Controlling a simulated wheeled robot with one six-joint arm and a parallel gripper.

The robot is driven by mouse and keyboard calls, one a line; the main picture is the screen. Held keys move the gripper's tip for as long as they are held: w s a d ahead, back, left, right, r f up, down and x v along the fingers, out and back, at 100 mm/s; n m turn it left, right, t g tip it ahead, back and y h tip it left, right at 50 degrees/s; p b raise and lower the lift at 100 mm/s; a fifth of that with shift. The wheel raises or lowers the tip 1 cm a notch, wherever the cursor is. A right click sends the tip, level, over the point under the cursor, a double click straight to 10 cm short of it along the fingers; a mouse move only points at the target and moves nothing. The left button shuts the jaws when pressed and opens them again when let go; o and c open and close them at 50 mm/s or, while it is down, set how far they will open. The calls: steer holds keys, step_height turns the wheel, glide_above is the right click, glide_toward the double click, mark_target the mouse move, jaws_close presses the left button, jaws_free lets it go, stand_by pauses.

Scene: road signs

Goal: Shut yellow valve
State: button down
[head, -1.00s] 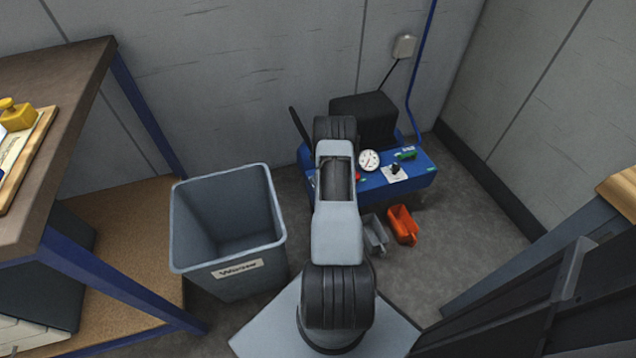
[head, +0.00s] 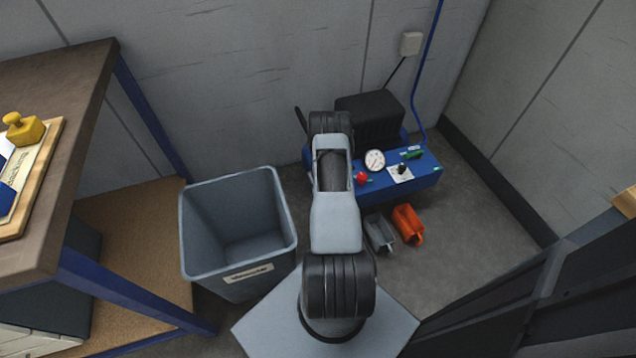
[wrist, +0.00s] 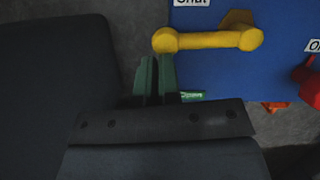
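The yellow valve (wrist: 207,40) shows in the wrist view as a bar handle lying crosswise on a blue panel (wrist: 285,75), with a rounded knob at its left end. A "Shut" label (wrist: 190,2) is above the handle and an "Open" label (wrist: 192,96) is below it. My gripper's green fingers (wrist: 157,70) stand close together just below the left knob, with nothing seen between them. Whether they touch the knob is unclear. In the head view my arm hides the gripper and the yellow valve; the blue machine (head: 425,175) shows beyond it.
A red knob (wrist: 310,80) is at the right of the wrist view. In the head view, a grey waste bin (head: 240,225) stands left of my arm. A grey scoop (head: 380,232) and an orange scoop (head: 408,225) lie on the floor. A workbench (head: 70,90) is at left.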

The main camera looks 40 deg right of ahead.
steer(key=shift+a+f, duration=0.15)
steer(key=shift+a, duration=0.15)
steer(key=s+a+r, duration=0.3)
steer(key=s+r, duration=0.2)
steer(key=r, duration=0.5)
steer(key=shift+s+a+r, duration=0.2)
steer(key=shift+a+r, duration=0.1)
steer(key=shift+a, duration=0.05)
steer(key=shift+r, duration=0.1)
stand_by(0.6)
